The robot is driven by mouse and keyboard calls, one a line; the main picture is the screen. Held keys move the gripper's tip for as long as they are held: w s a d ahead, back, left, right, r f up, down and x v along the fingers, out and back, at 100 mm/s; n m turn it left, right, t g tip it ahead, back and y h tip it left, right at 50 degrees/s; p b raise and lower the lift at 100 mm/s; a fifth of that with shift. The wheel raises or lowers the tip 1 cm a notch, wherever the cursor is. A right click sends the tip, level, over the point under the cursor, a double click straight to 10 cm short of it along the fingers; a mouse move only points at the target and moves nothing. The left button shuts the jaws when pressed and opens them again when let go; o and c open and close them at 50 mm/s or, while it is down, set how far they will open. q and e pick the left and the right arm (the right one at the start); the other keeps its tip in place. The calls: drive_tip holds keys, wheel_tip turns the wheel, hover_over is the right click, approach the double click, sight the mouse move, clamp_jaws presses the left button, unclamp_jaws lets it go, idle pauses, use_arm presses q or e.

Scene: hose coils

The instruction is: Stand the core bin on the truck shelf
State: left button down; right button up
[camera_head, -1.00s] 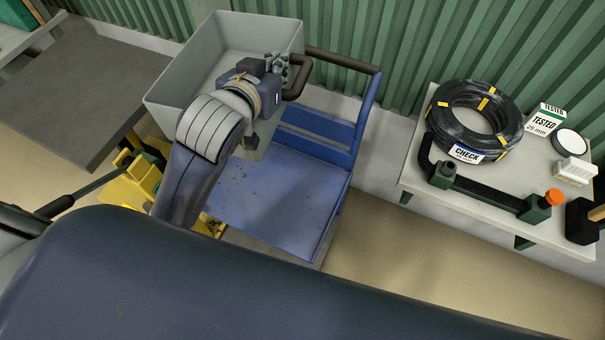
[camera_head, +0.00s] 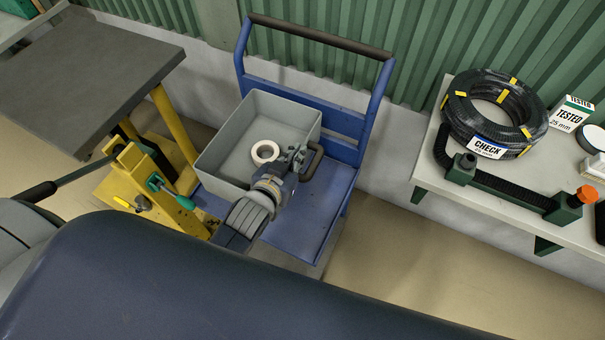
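The core bin (camera_head: 215,158) is an open grey box with a dark loop handle (camera_head: 316,160) on its right side. A white ring-shaped core (camera_head: 265,151) lies inside it. The bin looks upright over the left part of the blue truck shelf (camera_head: 305,215); I cannot tell whether its base touches the shelf. My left gripper (camera_head: 300,158) is at the bin's right side and appears shut on the handle, with the fingertips partly hidden. My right gripper is not in view.
The truck's push bar (camera_head: 320,36) rises behind the bin. A yellow lift (camera_head: 140,180) with a grey top (camera_head: 85,75) stands close on the left. A pale bench (camera_head: 440,180) at right carries a black hose coil (camera_head: 460,110). The shelf's right part is clear.

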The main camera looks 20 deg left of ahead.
use_arm(q)
wheel_tip(320, 180, down, 7)
drive_tip(key=d+b, duration=0.1)
drive_tip(key=shift+w+d+r, duration=0.2)
drive_tip(key=shift+w+d, duration=0.05)
wheel_tip(320, 180, down, 6)
drive_tip(key=b, duration=0.3)
drive_tip(key=shift+r, duration=0.1)
idle(0.5)
idle(0.5)
drive_tip(key=shift+s, duration=0.1)
